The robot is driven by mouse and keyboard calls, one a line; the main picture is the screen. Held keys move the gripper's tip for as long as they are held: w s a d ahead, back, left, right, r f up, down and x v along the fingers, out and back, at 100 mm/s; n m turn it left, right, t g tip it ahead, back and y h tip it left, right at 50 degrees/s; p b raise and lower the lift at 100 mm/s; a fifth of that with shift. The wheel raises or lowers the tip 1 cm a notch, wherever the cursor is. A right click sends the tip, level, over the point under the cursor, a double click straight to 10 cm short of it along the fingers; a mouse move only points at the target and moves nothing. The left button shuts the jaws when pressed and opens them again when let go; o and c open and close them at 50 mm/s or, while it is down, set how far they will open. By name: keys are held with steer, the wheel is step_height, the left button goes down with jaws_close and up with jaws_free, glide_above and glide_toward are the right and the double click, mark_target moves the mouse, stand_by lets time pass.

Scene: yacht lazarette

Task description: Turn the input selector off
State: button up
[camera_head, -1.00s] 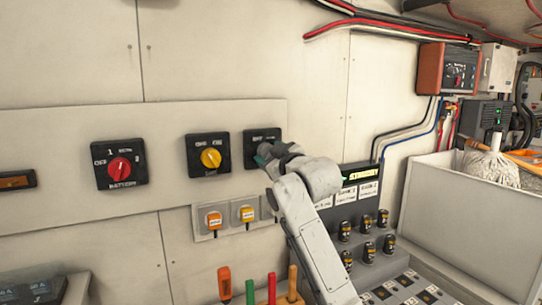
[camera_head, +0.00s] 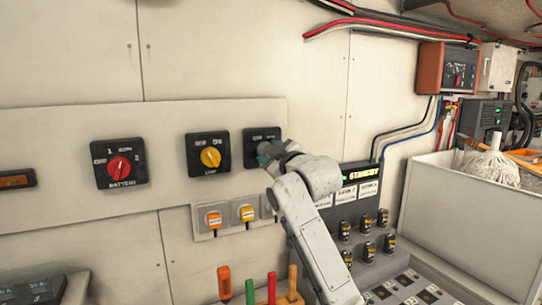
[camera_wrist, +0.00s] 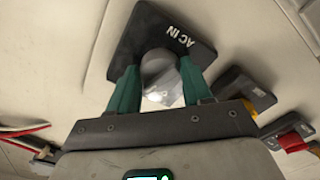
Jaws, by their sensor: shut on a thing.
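The input selector is a black square plate (camera_head: 256,133) with a pale round knob, on the right end of the wall panel. In the wrist view its plate (camera_wrist: 197,50) reads "AC IN" and the knob (camera_wrist: 155,65) sits between my green fingers. My gripper (camera_head: 266,153) is at the selector and covers its lower part in the head view. My gripper (camera_wrist: 158,86) is shut on the knob, one finger on each side. Which position the knob points to is hidden.
To the left are a yellow-knobbed switch (camera_head: 210,157) and a red battery switch (camera_head: 119,168). Two small orange-yellow switches (camera_head: 231,217) sit below. A lit "STANDBY" display (camera_head: 364,172) and a white bin (camera_head: 450,225) are to the right.

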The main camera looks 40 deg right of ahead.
steer(key=n+b, duration=0.1)
steer(key=n, duration=0.8)
steer(key=shift+n, duration=0.4)
stand_by(0.4)
steer(key=o, duration=1)
steer(key=shift+o, duration=0.2)
steer(key=b+v, duration=0.2)
steer(key=v, duration=0.8)
steer(key=shift+s+b, duration=0.35)
steer(key=shift+a, duration=0.1)
